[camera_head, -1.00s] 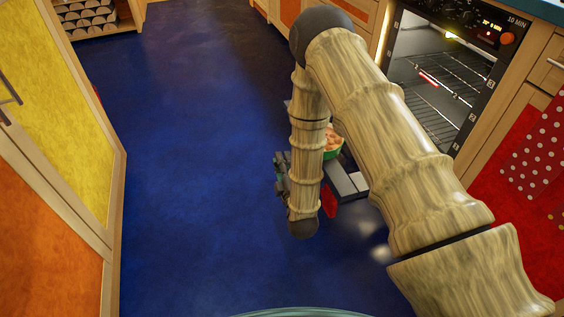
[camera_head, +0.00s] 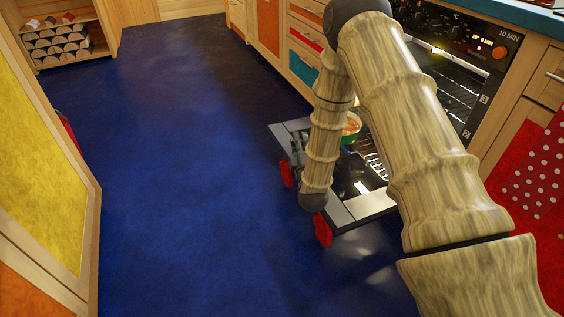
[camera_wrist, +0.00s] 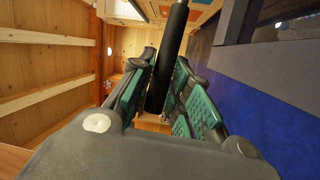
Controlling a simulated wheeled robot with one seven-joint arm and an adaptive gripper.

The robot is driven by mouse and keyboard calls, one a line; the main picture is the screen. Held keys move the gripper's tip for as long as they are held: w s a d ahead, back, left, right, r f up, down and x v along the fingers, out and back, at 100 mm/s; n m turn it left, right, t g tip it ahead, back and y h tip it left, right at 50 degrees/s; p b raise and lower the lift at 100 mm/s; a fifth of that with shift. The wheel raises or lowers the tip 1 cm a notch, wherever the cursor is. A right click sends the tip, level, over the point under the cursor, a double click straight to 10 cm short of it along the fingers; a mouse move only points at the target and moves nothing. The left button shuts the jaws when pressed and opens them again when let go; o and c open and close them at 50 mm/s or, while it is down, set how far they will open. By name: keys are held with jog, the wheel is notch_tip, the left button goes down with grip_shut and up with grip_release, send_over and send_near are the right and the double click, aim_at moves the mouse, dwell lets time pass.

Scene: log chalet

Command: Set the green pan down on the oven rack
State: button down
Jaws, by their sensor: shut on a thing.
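The green pan (camera_head: 352,129) shows partly behind my arm in the head view, with orange-brown food in it. It is above or beside the oven's open door; I cannot tell its height. In the wrist view my gripper (camera_wrist: 160,108) has its green-padded fingers closed around a long black handle (camera_wrist: 170,55). In the head view my gripper is mostly hidden behind my arm. The oven rack (camera_head: 457,91) shows as metal wires inside the lit oven, to the right of the pan, partly covered by my arm.
The oven door (camera_head: 341,212) is lowered, with red handle ends (camera_head: 322,230) jutting over the floor. The oven's control panel (camera_head: 465,37) is above the opening. Drawers and cabinets flank the oven. A yellow cabinet (camera_head: 38,165) is at left. The blue floor (camera_head: 180,160) between is clear.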

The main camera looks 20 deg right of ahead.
jog(key=w+d+r+m+h+b, duration=0.1)
jog(key=d, duration=0.5)
jog(key=w+d+r+m+g+h, duration=0.1)
jog(key=d+r+h, duration=0.1)
jog(key=d, duration=0.4)
jog(key=w+d+r+m+h+b, duration=0.1)
jog(key=d+r, duration=0.1)
jog(key=d, duration=0.4)
jog(key=shift+w+d+g+b, duration=0.15)
jog(key=shift+d+g+b, duration=0.1)
jog(key=shift+g+b, duration=0.05)
jog(key=shift+d, duration=0.25)
jog(key=shift+r+p, duration=0.15)
jog(key=shift+p, duration=0.35)
jog(key=shift+f+b, duration=1.25)
jog(key=shift+f, duration=3.3)
jog(key=c, duration=1.3)
grip_release()
jog(key=shift+o, duration=0.2)
jog(key=shift+f, duration=0.1)
jog(key=v, duration=1.2)
jog(key=shift+a, duration=0.1)
